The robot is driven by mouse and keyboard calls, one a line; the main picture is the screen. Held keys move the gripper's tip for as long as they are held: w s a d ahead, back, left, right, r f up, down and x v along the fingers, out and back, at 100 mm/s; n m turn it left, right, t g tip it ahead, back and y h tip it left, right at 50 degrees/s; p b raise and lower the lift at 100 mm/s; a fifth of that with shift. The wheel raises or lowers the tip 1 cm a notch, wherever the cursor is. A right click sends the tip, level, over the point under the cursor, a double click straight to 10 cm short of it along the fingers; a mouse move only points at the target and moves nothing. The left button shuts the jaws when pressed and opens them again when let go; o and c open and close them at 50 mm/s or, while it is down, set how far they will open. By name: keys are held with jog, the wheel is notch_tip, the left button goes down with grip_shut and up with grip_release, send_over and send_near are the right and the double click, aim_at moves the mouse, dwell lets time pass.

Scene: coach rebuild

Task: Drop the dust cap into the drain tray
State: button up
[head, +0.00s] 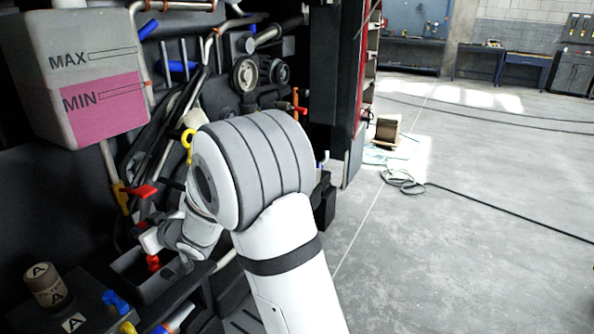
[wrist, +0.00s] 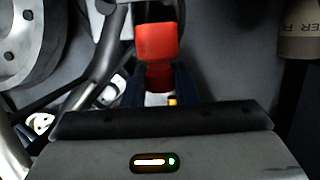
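A red piece, which looks like the dust cap (wrist: 157,42), sits between the two dark fingers of my gripper (wrist: 160,88) in the wrist view. The fingers close on its near end, and the rest sticks out beyond them. In the head view the red cap (head: 153,263) shows just below my gripper, at the lower left, over a dark open-topped box that seems to be the drain tray (head: 178,294). My arm hides part of this area. I cannot tell the gap between the cap and the tray.
A brown can marked A (head: 44,285) stands on a dark block left of the tray, with a blue clip (head: 116,301) nearby. A red lever (head: 140,191), hoses and pipes crowd above. A reservoir (head: 85,75) hangs upper left. Open floor lies to the right.

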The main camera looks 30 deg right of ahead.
jog(key=o, duration=0.5)
jog(key=shift+v, duration=3.95)
jog(key=s+d+r+m+g+h+p, duration=0.3)
jog(key=s+d+r+m+h+p, duration=0.35)
jog(key=d, duration=0.65)
jog(key=s+r+g+p, duration=0.1)
jog(key=s+g, duration=0.1)
jog(key=s, duration=0.5)
jog(key=s+d+r+g+h+p, duration=0.1)
jog(key=s+g+p, duration=0.1)
jog(key=s, duration=0.6)
jog(key=s+r+g+h+p, duration=0.1)
jog(key=s+g, duration=0.1)
jog(key=s, duration=0.5)
jog(key=shift+s+d+r+g+p, duration=0.2)
jog(key=shift+s+r+g+p, duration=0.05)
jog(key=shift+r+g+p, duration=0.15)
